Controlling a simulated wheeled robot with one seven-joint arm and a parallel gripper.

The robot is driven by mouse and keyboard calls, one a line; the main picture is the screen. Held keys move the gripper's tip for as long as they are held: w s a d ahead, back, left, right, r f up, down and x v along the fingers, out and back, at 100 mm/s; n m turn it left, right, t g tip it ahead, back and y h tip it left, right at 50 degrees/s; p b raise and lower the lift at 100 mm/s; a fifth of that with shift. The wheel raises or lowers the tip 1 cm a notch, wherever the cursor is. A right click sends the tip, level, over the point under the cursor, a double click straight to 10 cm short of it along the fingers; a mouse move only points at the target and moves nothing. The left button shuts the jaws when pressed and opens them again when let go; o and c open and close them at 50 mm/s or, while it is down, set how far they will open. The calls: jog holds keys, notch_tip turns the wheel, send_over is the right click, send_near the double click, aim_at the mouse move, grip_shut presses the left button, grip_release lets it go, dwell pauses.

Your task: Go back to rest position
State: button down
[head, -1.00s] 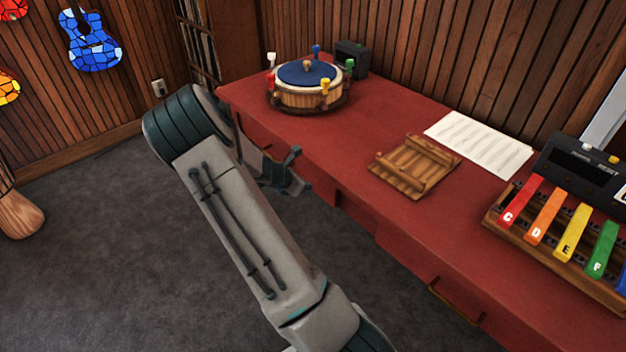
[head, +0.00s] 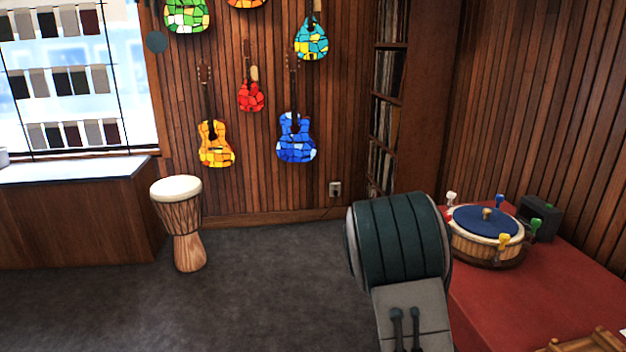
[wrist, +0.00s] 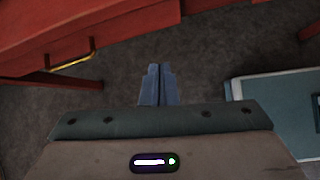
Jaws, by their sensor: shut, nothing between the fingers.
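My gripper (wrist: 157,86) shows in the wrist view with its two fingers together and nothing between them. It points down over the dark grey carpet, beside the red desk front with its brass handle (wrist: 74,57). In the head view the gripper is out of sight. Only my arm shows there, in front of the left end of the red desk (head: 505,300).
A round drum (head: 485,238) with coloured pegs and a small dark box (head: 541,217) stand on the desk. A djembe (head: 188,225) stands on the carpet near a wooden counter (head: 75,220). Coloured ukuleles hang on the wall. The carpet (head: 250,300) between is clear.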

jog(key=s+a+r+m+t+y+p, duration=0.1)
jog(key=s+a+r+m+y, duration=0.3)
jog(key=s+a+r+m, duration=0.4)
jog(key=s+a+r+m+t+y+p, duration=0.1)
jog(key=s+a+r+m+y+p, duration=0.3)
jog(key=s+a+r+m, duration=0.4)
jog(key=s+r+m, duration=0.1)
jog(key=s+r, duration=0.3)
jog(key=s, duration=0.1)
jog(key=shift+s+a+r, duration=0.25)
jog(key=shift+s+r, duration=0.1)
jog(key=shift+r, duration=0.05)
